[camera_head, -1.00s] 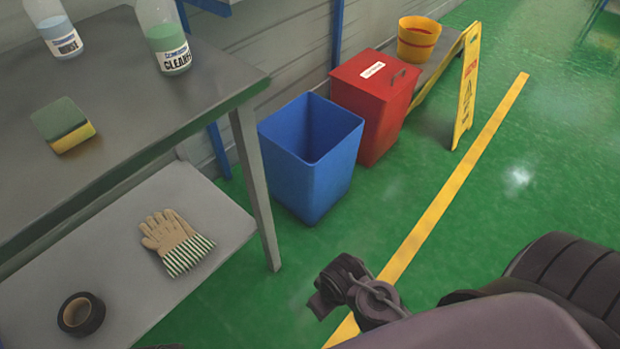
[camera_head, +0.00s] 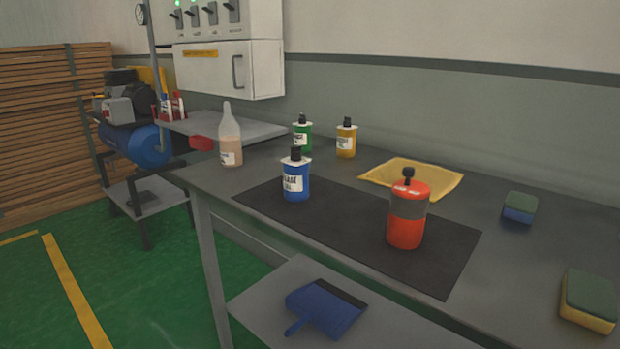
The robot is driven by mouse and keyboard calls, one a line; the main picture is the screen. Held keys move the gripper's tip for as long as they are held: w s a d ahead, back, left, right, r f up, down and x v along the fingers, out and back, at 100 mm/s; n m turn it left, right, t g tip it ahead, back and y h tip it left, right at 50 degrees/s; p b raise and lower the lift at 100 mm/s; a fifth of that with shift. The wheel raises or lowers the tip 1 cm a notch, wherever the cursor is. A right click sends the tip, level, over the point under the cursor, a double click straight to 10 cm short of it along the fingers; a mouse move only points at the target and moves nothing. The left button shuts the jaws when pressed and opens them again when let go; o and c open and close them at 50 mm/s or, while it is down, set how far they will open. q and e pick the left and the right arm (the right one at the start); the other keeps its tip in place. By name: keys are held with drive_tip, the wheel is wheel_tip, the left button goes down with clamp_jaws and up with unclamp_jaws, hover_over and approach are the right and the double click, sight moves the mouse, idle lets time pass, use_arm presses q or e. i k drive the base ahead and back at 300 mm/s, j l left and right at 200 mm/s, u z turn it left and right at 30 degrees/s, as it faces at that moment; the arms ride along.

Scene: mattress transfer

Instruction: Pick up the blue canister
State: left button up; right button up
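The blue canister (camera_head: 296,182) has a black cap and a white label. It stands upright near the left end of a dark mat (camera_head: 345,232) on the grey table (camera_head: 550,261). A red canister (camera_head: 407,214) with a grey band and black top stands on the same mat, to its right and nearer. Behind the blue canister are a green bottle (camera_head: 302,137) and a yellow bottle (camera_head: 346,142), both with black caps. Neither of my grippers shows in the present view.
A clear bottle (camera_head: 230,140) stands at the table's left end. A yellow cloth (camera_head: 412,178) lies behind the mat, and two sponges (camera_head: 520,206) (camera_head: 590,299) lie at right. A blue dustpan (camera_head: 325,309) is on the lower shelf. Green floor (camera_head: 150,290) is open at left.

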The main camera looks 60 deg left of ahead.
sight(296, 173)
drive_tip(key=u, duration=1.95)
